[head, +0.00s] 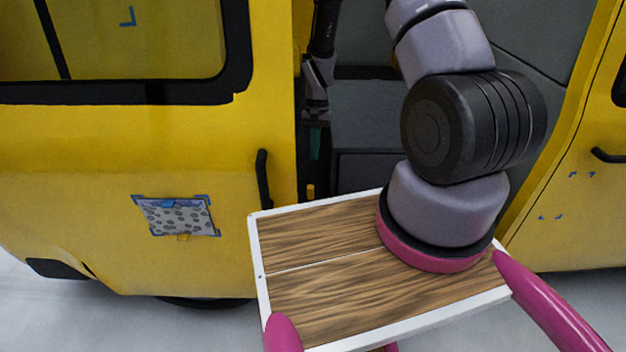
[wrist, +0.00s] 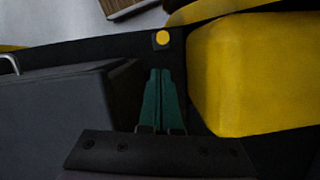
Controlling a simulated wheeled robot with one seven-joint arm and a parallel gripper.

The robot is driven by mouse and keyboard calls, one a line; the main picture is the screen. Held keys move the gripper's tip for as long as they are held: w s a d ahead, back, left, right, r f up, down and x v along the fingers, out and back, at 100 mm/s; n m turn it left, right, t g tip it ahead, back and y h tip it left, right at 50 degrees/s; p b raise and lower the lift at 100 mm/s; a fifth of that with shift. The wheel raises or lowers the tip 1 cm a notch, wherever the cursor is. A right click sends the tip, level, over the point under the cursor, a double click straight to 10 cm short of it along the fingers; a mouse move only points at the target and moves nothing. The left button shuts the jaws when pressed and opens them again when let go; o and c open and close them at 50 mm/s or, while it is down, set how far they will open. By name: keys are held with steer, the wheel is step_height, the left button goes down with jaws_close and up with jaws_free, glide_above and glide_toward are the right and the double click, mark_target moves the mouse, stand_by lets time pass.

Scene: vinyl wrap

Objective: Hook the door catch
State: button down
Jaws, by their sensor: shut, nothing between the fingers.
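The yellow van has a left panel (head: 200,130) and a right panel (head: 575,225), with a dark opening between them. A small yellow piece (head: 310,191) sits low at the opening's left edge. In the wrist view a round yellow spot on a dark mount (wrist: 162,39) shows beyond my fingertips; it may be the door catch, but I cannot be sure. My gripper (head: 315,148) is inside the opening near its left edge, pointing down. Its teal fingers (wrist: 160,75) are together and empty, apart from the yellow spot in the picture.
A black handle (head: 263,178) is on the left panel by the opening. In the wrist view a dark box (wrist: 70,105) with a silver handle (wrist: 10,63) stands left of my fingers, and a bulky yellow part (wrist: 250,75) is close on the right.

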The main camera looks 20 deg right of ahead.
stand_by(0.3)
steer(key=x, duration=1)
